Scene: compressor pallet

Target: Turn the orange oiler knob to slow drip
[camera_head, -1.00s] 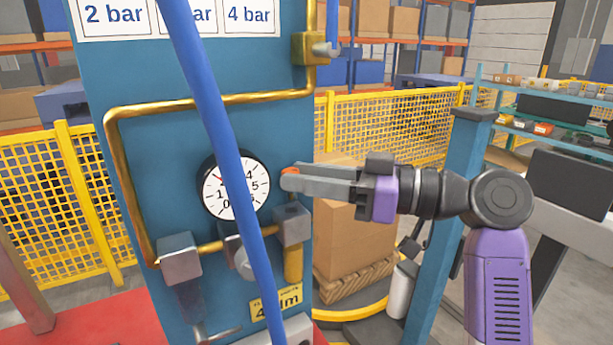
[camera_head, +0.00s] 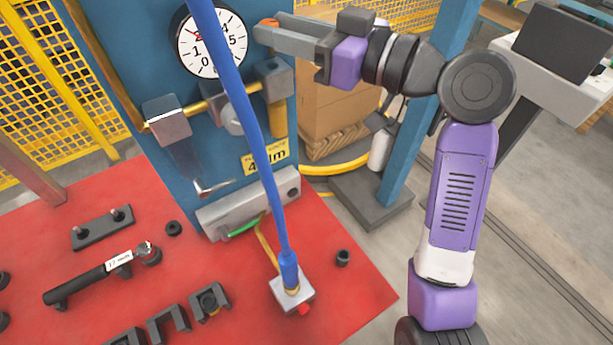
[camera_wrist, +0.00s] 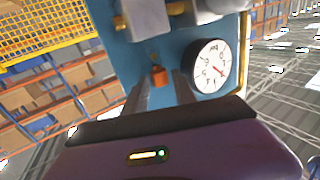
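The small orange oiler knob (camera_wrist: 158,76) shows in the wrist view, in front of the blue panel, between my two fingertips. In the head view only a bit of its orange top (camera_head: 269,21) shows above the finger ends; the rest is hidden. My gripper (camera_head: 264,36) reaches in from the right, level with the knob. In the wrist view my gripper (camera_wrist: 160,83) is open, with a gap on both sides of the knob. The knob's setting marks cannot be made out.
A white pressure gauge (camera_head: 212,41) sits left of the knob on the blue panel (camera_head: 222,165). A blue hose (camera_head: 250,135) runs down in front of the panel. Metal fittings on a brass pipe are below. Tools lie on the red base (camera_head: 190,260).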

